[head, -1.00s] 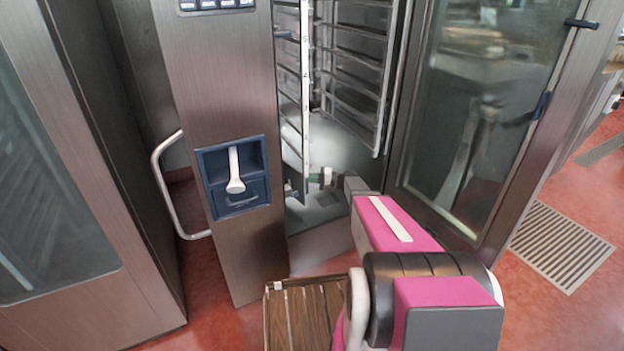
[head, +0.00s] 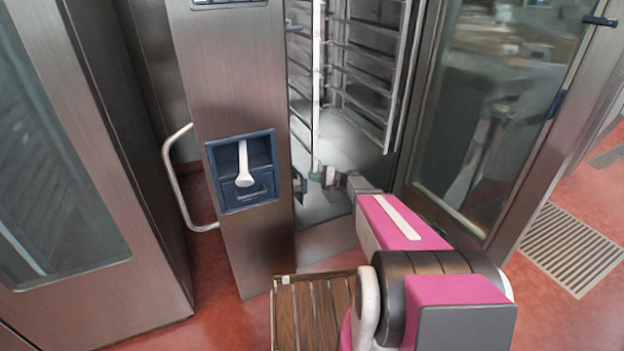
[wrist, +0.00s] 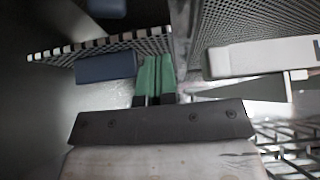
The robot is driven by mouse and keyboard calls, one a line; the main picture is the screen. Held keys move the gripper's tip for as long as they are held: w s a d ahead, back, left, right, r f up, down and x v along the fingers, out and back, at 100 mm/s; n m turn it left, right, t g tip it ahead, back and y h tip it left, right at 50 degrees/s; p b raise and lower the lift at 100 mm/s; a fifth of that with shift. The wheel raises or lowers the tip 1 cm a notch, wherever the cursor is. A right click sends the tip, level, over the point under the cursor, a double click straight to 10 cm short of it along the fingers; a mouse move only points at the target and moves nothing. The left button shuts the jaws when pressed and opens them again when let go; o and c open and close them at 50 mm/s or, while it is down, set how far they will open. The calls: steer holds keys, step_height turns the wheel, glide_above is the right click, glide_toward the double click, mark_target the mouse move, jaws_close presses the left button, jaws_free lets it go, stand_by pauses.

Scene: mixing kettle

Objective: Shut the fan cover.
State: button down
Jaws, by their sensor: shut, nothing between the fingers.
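The fan cover seems to be the pale upright panel (head: 318,90) inside the open oven, seen nearly edge-on in the head view. In the wrist view a perforated plate (wrist: 125,43) reaches out to the left, and a perforated surface (wrist: 240,25) fills the upper right. I cannot tell for certain which of them is the cover. My gripper (head: 315,177) is inside the oven near the panel's lower end. Its green fingers (wrist: 153,80) are together and empty, close to the perforated plate; contact is unclear.
Wire racks (head: 365,70) stand at the back of the oven. The open glass door (head: 490,110) is right of my arm. The steel control column (head: 230,80) is on the left. A slatted wooden piece (head: 315,308) sits low in front, and a floor grate (head: 570,248) lies at right.

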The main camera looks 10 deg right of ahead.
steer(key=v, duration=1.2)
steer(key=w+d+f+m+t, duration=0.1)
steer(key=w+d+f+t, duration=0.1)
steer(key=w+f, duration=0.15)
steer(key=s+a+x, duration=0.1)
steer(key=s+x, duration=0.1)
steer(key=x, duration=1.1)
steer(key=shift+s+f+h, duration=0.15)
steer(key=shift+f+h, duration=0.25)
steer(key=shift+f, duration=0.3)
steer(key=shift+s+a, duration=0.4)
steer(key=shift+a, duration=0.35)
steer(key=shift+s+a, duration=0.45)
steer(key=shift+a, duration=0.25)
steer(key=shift+s+a, duration=0.4)
steer(key=shift+a, duration=0.35)
